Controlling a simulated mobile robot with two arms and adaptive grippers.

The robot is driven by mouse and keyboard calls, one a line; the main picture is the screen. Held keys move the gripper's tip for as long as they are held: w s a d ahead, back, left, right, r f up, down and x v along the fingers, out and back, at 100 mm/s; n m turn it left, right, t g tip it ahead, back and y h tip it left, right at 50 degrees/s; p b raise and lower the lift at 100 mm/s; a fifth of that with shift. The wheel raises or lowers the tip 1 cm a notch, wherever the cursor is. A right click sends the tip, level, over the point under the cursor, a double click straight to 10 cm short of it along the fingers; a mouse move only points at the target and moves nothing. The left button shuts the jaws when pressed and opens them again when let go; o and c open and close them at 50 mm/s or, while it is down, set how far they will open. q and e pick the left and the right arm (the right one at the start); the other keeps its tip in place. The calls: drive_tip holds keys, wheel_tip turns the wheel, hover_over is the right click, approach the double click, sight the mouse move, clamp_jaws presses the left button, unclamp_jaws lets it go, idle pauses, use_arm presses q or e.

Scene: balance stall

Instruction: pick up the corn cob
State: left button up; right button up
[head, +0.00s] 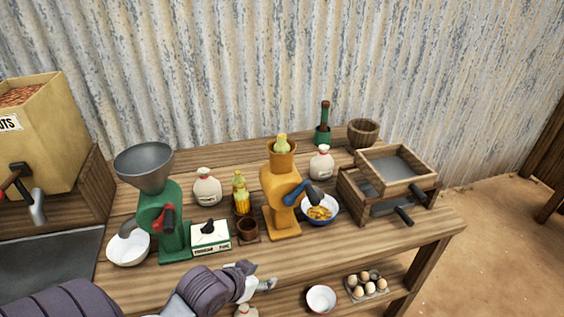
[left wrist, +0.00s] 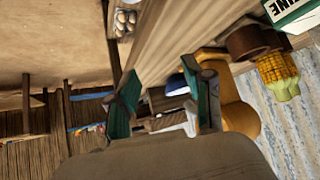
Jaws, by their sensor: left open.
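A yellow corn cob (head: 242,203) with a green husk stands on the wooden table between the green mill and the orange mill. A further cob (head: 282,145) sits in the orange mill's hopper. In the left wrist view a corn cob (left wrist: 275,68) with its pale green husk is at the right, outside the jaws. My left gripper (head: 262,279) is at the table's front edge, in front of the cobs and apart from them. It is open and empty, with its fingers (left wrist: 165,95) spread. My right gripper is not in view.
The orange mill (head: 282,208), a brown cup (head: 248,229), a small labelled box (head: 210,238) and the green mill (head: 170,222) crowd around the cobs. A bowl (head: 321,210) and a sieve box (head: 390,180) stand to the right. An egg tray (head: 367,286) sits lower down.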

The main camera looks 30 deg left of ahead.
use_arm(q)
drive_tip(key=w+a+r+t, duration=0.4)
drive_tip(key=w+a+r, duration=0.15)
drive_tip(key=r, duration=0.45)
drive_tip(key=t, duration=0.5)
approach(279, 142)
drive_tip(key=shift+h, duration=0.4)
drive_tip(key=w+p, duration=0.1)
drive_tip(key=w, duration=0.1)
drive_tip(key=w+p, duration=0.1)
drive_tip(key=w, duration=0.2)
drive_tip(key=shift+a+r, duration=0.1)
drive_tip(key=shift+r, duration=0.1)
drive_tip(key=shift+w+f, duration=0.1)
drive_tip(key=shift+w, duration=0.7)
drive_tip(key=w+p, duration=0.2)
drive_tip(key=w, duration=0.1)
drive_tip(key=shift+w, duration=0.35)
drive_tip(key=shift+w+d+f, duration=0.2)
drive_tip(key=shift+w, duration=0.25)
drive_tip(key=shift+s, duration=0.1)
